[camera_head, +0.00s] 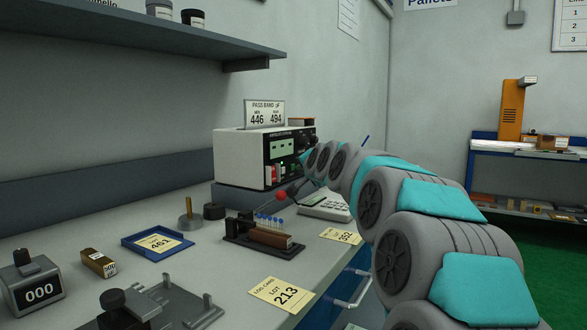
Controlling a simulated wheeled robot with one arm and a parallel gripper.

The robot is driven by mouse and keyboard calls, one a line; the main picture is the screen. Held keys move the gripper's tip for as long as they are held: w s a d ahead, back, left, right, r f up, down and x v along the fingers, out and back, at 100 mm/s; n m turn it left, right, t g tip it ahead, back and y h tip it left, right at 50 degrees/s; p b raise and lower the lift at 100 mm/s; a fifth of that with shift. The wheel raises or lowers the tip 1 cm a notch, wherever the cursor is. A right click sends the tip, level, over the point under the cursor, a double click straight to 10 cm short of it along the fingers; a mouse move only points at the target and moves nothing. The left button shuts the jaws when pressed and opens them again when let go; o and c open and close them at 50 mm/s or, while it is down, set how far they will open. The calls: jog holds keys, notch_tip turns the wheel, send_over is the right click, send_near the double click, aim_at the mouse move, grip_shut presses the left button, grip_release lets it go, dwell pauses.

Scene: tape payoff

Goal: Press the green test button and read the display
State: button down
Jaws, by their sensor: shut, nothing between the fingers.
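The white tester (240,157) with a black front stands on a grey plinth at the back of the bench. Its green-lit display (282,148) faces right; its marks are too small to read. Red and white parts show low on the front panel. I cannot make out a green button for certain; my arm hides the right part of the panel. A card on top of the tester reads "PASS BAND", 446 and 494.
A dark fixture (236,232) with several blue-topped parts stands below my gripper. A keypad device (325,207) lies close to my arm. A shelf overhangs at upper left.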

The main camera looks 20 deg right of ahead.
jog(key=shift+w+a, duration=0.2)
jog(key=shift+w, duration=0.1)
dwell(0.4)
jog(key=shift+s, duration=0.1)
dwell(0.4)
jog(key=shift+s+d, duration=0.45)
jog(key=shift+s, duration=0.05)
jog(key=shift+s, duration=0.1)
jog(key=shift+s+d+b, duration=0.5)
jog(key=shift+s+d, duration=0.3)
jog(key=shift+s, duration=0.15)
jog(key=shift+s+d+b, duration=0.45)
jog(key=shift+s+d, duration=0.3)
jog(key=shift+s, duration=0.2)
